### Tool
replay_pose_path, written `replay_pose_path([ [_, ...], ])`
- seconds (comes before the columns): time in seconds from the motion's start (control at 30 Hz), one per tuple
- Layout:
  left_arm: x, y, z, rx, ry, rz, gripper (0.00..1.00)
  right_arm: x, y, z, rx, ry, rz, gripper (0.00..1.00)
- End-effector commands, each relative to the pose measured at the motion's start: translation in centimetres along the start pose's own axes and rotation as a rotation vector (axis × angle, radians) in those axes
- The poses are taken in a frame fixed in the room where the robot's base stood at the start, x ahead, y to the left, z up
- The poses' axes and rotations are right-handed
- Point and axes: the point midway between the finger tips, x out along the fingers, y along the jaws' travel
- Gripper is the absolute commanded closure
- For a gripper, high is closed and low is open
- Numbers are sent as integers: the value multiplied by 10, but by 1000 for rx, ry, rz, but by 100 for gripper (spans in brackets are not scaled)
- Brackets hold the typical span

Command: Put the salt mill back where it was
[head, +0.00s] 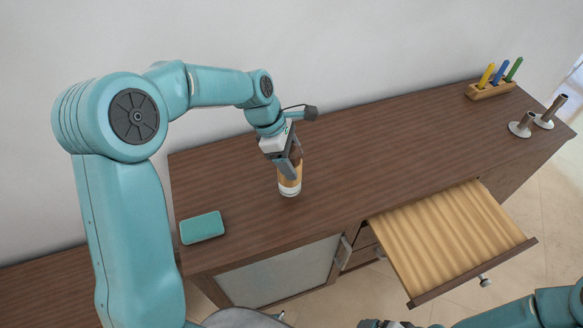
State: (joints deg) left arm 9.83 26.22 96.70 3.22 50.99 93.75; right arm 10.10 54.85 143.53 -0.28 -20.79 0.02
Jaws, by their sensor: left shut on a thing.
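The salt mill (290,184) has a brown and tan body and a white base. It is upright over the middle of the dark wooden desk top (230,185). I cannot tell whether its base touches the wood. My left gripper (291,170) reaches down from above and is shut on the mill's upper part, hiding some of it. My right gripper (385,323) only just shows at the bottom edge, in front of the desk, and its fingers are cut off.
A teal box (202,228) lies at the desk's front left. A drawer (450,238) is pulled out at the front right and looks empty. The desk's middle right is clear.

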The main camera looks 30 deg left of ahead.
Motion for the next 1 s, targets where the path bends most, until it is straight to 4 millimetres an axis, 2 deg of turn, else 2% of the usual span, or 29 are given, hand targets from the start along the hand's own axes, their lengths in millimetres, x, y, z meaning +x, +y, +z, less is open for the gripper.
replay_pose_path([
  [0.23, 34, 1, -15, -1, 0, -2, 100, -1, 0, 0, 0, 0, 0, 1],
  [0.63, 40, 2, -17, 0, 0, 0, 100, 1, 0, 0, 0, 0, 0, 1],
  [0.67, 40, 1, -17, 0, 0, -1, 26, 0, 0, 0, 0, 0, 0, 1],
  [0.7, 40, 1, -17, 0, 0, -1, 13, 0, 0, 0, 0, 0, 0, 1],
  [0.73, 40, 1, -17, 0, 0, -1, 10, 0, 0, 0, 0, 0, 0, 1],
  [1.0, 38, 1, -16, 0, 0, -1, 10, 0, 0, 0, 0, 0, 0, 1],
])
